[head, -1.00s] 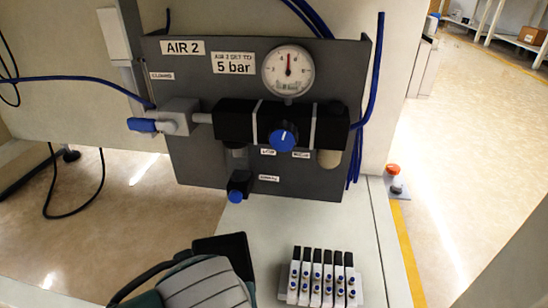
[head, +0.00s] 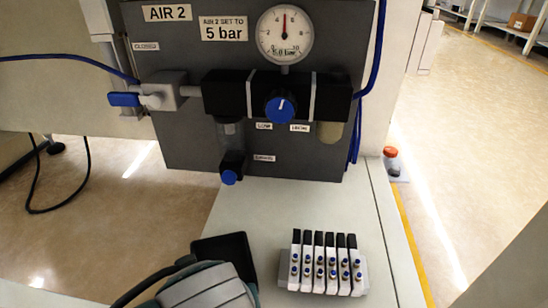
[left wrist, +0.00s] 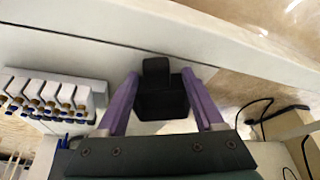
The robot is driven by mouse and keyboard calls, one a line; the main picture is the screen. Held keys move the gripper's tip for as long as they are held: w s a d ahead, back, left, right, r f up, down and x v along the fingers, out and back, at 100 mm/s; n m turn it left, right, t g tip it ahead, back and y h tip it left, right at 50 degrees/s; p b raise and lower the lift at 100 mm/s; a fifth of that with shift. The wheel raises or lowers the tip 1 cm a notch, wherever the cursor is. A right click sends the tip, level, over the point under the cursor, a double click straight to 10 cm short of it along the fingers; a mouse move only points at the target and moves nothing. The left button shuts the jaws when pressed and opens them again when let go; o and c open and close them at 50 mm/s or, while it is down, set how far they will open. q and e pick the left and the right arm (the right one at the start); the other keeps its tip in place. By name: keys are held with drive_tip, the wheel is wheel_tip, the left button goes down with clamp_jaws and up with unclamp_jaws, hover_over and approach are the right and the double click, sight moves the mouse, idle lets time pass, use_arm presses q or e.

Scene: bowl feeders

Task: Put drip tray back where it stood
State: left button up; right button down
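The black drip tray (head: 226,247) shows low in the head view, just beyond my left gripper, whose grey-teal body (head: 205,290) partly covers it. In the left wrist view the tray (left wrist: 162,102) is a dark box with an upright tab, between the two purple fingers of my left gripper (left wrist: 158,82). The fingers are closed against its sides. In the head view it overlaps the left edge of the pale bench; its height above it is hard to tell. The air unit's blue drain knob (head: 229,177) is above it in the picture. My right gripper is not in view.
A grey panel (head: 185,150) carries a gauge (head: 285,34), a blue regulator knob (head: 280,105) and a blue-handled valve (head: 125,99). A valve block (head: 321,264) stands right of the tray. Bare bench top (head: 290,205) lies between panel and block.

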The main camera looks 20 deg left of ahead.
use_arm(q)
drive_tip(key=shift+d+r, duration=0.1)
drive_tip(key=shift+r, duration=0.15)
drive_tip(key=p+v, duration=0.9)
drive_tip(key=v, duration=0.3)
drive_tip(key=s+a+r+m+h, duration=0.3)
drive_tip(key=s+a+r+m, duration=0.3)
drive_tip(key=r+m, duration=0.3)
wheel_tip(320, 180, up, 2)
drive_tip(key=shift+s+a, duration=0.35)
